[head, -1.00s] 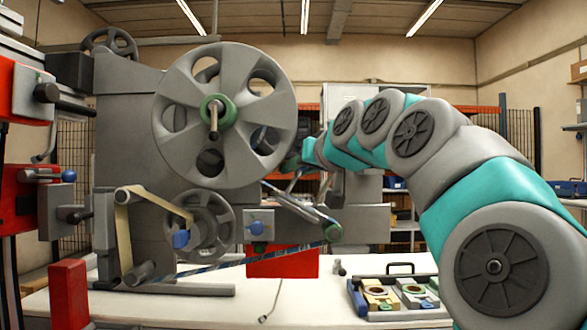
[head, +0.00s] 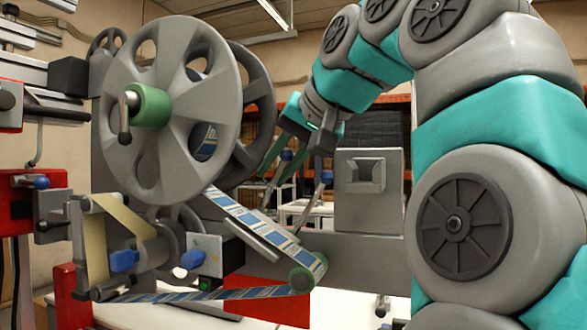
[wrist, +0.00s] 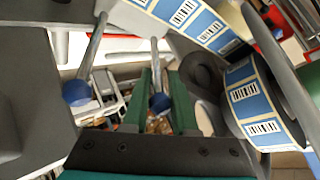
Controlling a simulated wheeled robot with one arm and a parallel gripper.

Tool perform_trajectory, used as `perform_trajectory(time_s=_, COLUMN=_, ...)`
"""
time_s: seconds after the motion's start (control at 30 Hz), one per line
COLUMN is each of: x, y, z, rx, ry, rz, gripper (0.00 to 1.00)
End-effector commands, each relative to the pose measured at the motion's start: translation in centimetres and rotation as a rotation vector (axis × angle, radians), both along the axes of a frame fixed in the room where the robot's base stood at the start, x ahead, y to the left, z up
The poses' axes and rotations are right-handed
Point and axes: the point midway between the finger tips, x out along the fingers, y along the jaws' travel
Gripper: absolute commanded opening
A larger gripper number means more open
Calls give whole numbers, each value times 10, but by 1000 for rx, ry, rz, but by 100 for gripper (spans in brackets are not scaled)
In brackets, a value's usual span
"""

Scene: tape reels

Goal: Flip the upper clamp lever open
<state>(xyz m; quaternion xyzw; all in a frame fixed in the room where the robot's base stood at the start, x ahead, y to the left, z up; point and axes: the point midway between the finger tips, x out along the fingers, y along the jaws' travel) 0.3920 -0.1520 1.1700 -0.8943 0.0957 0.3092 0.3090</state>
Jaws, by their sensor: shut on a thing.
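The other knob (wrist: 76,92) is free at left. My gripper is shut on the upper lever, coming down from above. The levers' pivots are partly hidden in the head view.
A large grey reel (head: 175,150) is close left of my gripper. The blue-and-white label web (head: 250,225) runs below it around a roller (head: 303,278). A grey box (head: 368,190) stands right of the levers. In the wrist view, a label roll (wrist: 258,105) is close at right.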

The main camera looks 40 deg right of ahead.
Motion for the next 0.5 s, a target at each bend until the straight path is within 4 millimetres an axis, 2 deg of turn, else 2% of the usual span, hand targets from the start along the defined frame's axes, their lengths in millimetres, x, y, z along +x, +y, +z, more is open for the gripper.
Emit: perform_trajectory(time_s=0.5, x=1, y=6, z=-2, rx=16, ry=15, rz=5, gripper=0)
